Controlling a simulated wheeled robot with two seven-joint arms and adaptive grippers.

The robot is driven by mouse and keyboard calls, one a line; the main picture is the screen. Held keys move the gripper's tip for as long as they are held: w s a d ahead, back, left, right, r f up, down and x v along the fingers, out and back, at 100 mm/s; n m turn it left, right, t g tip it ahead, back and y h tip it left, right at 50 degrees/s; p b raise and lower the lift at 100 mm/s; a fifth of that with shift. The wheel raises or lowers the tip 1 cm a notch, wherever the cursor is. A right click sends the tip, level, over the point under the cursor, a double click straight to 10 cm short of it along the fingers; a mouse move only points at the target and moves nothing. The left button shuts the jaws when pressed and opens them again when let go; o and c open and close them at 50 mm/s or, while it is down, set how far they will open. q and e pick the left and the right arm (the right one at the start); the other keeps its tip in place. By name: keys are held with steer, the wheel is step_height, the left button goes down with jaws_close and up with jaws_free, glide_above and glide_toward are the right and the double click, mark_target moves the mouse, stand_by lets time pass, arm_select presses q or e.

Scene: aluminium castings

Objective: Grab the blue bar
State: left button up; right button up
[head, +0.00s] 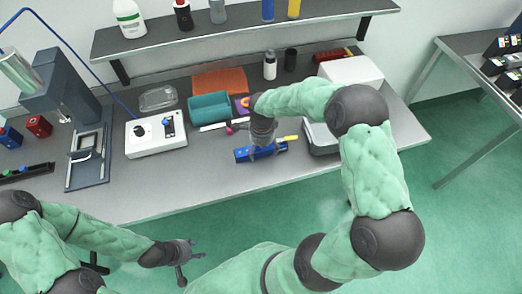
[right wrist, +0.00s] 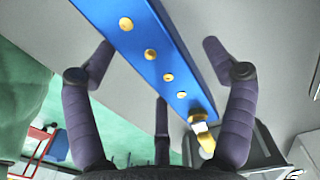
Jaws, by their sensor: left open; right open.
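The blue bar (head: 243,155) lies on the grey workbench near its front edge in the head view. In the right wrist view the blue bar (right wrist: 140,35) shows several gold studs along its face. My right gripper (head: 263,147) is above the bar, with its fingers around it in the picture; it hides the middle of the bar. In the right wrist view its fingers are spread apart on both sides of the bar, with visible gaps. My left gripper (head: 190,267) is open and empty, in front of the bench.
A yellow-tipped piece (head: 290,138) shows by the bar's right end. A teal tray (head: 210,117) and a white device (head: 157,149) stand to the left. A white box (head: 352,70) is at the right, partly behind my right arm. A shelf (head: 230,38) hangs above the bench (head: 190,187).

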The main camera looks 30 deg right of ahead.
steer(key=shift+f, duration=0.1)
steer(key=c, duration=1.4)
steer(key=shift+c, duration=0.9)
